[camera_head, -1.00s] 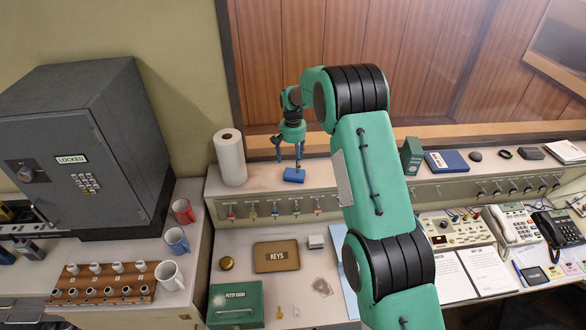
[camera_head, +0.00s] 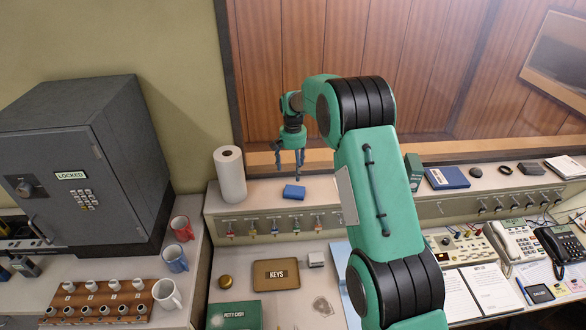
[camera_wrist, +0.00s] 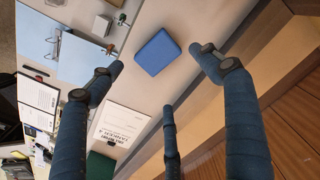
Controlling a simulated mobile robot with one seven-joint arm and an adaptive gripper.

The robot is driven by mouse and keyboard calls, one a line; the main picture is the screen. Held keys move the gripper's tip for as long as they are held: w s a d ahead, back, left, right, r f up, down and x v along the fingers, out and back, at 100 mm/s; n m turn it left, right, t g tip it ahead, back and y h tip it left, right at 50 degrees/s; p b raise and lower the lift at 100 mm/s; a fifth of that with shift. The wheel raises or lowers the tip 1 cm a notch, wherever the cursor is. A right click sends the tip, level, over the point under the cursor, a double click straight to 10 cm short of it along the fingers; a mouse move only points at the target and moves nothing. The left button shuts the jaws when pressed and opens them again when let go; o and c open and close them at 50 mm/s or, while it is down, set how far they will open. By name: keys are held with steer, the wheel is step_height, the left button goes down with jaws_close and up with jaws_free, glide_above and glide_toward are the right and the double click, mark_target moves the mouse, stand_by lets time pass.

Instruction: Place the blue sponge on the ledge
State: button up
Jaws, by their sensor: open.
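The blue sponge (camera_head: 294,192) lies flat on the ledge (camera_head: 262,196), the raised shelf above the row of hanging keys. My gripper (camera_head: 290,168) is above the sponge, fingers pointing down, open and empty. In the wrist view the sponge (camera_wrist: 157,52) lies on the pale ledge surface, just beyond the spread blue fingers (camera_wrist: 160,65) and apart from them. No finger touches it.
A paper roll (camera_head: 230,175) stands on the ledge left of the sponge. A green box (camera_head: 413,170) and a blue book (camera_head: 446,178) are farther right. A keys tray (camera_head: 276,273) and petty cash box (camera_head: 234,315) lie on the desk below. Glass and wood panelling stand behind the ledge.

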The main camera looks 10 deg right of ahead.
steer(key=shift+r, duration=0.1)
steer(key=s+d+r+n+t, duration=0.1)
steer(key=s+d+r, duration=0.3)
steer(key=s+r, duration=1)
steer(key=s+d+r+n+t, duration=0.1)
steer(key=s+d+r+t, duration=0.15)
steer(key=s+r, duration=1.15)
steer(key=s+d+r, duration=0.2)
steer(key=s+r, duration=0.1)
steer(key=s, duration=0.5)
steer(key=s+d+r, duration=0.1)
steer(key=s+r, duration=0.2)
steer(key=s, duration=0.4)
steer(key=s+d+f+t, duration=0.1)
steer(key=s+f, duration=0.1)
steer(key=s, duration=0.6)
steer(key=s+d+f+n+t, duration=0.1)
steer(key=s+f, duration=0.1)
steer(key=s, duration=0.6)
steer(key=shift+s+f, duration=0.2)
steer(key=shift+f, duration=0.1)
steer(key=shift+f, duration=0.1)
